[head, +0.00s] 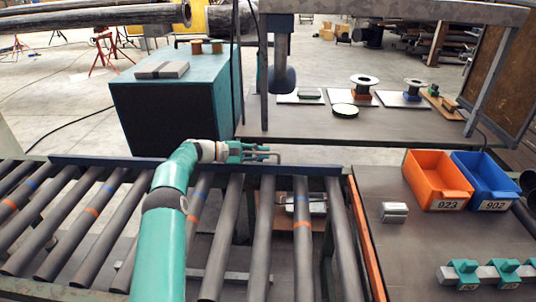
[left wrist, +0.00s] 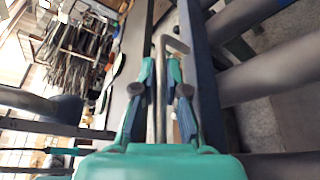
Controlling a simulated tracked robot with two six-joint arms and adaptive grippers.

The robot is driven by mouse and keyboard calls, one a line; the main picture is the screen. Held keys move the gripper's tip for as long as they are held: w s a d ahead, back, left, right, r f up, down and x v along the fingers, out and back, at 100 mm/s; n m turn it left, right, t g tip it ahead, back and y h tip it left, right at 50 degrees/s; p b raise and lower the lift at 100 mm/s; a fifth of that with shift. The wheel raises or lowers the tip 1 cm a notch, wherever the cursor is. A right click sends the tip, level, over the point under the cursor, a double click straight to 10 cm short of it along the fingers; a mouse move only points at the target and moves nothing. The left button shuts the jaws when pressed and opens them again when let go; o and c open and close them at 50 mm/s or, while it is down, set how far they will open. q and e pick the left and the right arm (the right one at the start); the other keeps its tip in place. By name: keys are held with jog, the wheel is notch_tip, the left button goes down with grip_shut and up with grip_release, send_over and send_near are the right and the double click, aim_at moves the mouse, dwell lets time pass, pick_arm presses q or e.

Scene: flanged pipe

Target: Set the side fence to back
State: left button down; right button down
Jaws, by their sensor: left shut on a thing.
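The side fence (head: 110,164) is a long dark blue rail along the far edge of the roller conveyor. It also shows in the left wrist view (left wrist: 203,75) as a dark bar beside the gripper. A grey bent rod handle (head: 276,154) stands near the fence's right half; in the left wrist view the handle (left wrist: 176,43) runs between the fingers and bends at its far end. My left gripper (head: 262,153) is at the fence, shut on this handle; its two teal fingers (left wrist: 161,66) lie on either side of the rod. My right gripper is in neither view.
Grey rollers (head: 262,240) with blue and orange bands fill the front left. A teal cabinet (head: 180,95) stands behind the fence, beside a workbench (head: 320,125). Orange (head: 437,180) and blue (head: 485,185) bins sit on the right table.

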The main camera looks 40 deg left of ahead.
pick_arm(q)
jog(key=c, duration=1.2)
grip_release()
jog(key=shift+a+f, duration=0.15)
jog(key=shift+a, duration=0.2)
jog(key=shift+w+d, duration=0.1)
jog(key=shift+d, duration=0.1)
jog(key=v, duration=1.2)
jog(key=shift+d, duration=0.1)
